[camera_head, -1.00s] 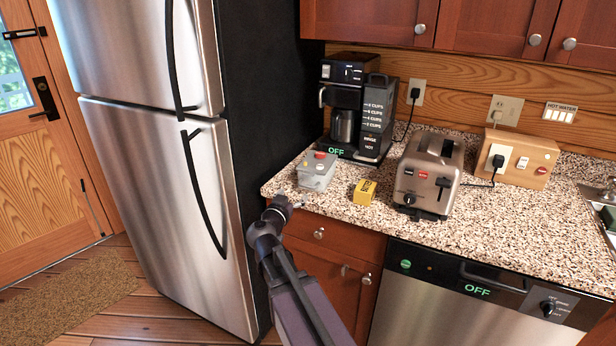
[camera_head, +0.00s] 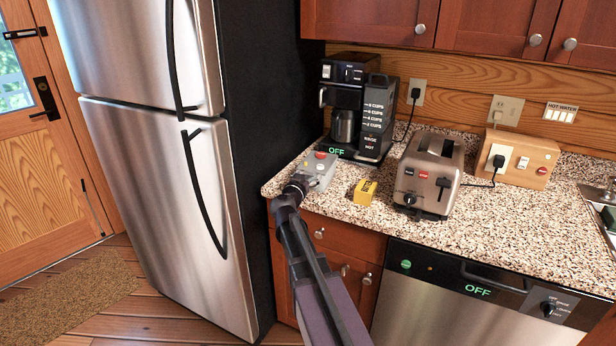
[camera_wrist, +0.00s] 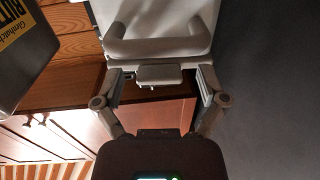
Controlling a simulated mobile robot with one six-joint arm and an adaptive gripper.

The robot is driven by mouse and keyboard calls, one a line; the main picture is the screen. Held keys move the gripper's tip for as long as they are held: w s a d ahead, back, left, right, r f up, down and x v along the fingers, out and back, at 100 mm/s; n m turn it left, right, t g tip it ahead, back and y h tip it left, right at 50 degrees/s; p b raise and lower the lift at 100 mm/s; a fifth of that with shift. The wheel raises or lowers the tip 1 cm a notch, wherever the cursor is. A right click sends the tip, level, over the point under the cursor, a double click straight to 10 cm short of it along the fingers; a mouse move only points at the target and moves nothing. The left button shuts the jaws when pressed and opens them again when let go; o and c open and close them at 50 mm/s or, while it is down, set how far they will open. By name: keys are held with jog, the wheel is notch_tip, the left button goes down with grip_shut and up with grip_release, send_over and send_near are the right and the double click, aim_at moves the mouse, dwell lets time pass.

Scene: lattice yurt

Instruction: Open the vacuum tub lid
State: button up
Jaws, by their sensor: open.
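The vacuum tub (camera_head: 320,168) is a small light-grey box with a red spot on top, on the counter's left end in the head view. In the wrist view the tub (camera_wrist: 187,14) fills the top middle, with a thick rounded handle (camera_wrist: 158,46) and a small tab (camera_wrist: 159,75) on its near side. My gripper (camera_head: 301,183) is at the tub's front left corner in the head view. In the wrist view my gripper (camera_wrist: 161,84) is open, one finger on each side of the tab, with no visible grip on it. The lid looks shut.
The coffee maker (camera_head: 345,105) is behind, the toaster (camera_head: 428,175) further right. The fridge (camera_head: 160,180) is close on the left. Counter in front of the toaster is clear.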

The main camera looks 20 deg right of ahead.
dwell(0.3)
jog(key=shift+d, duration=0.1)
grip_shut()
jog(key=shift+r, duration=0.1)
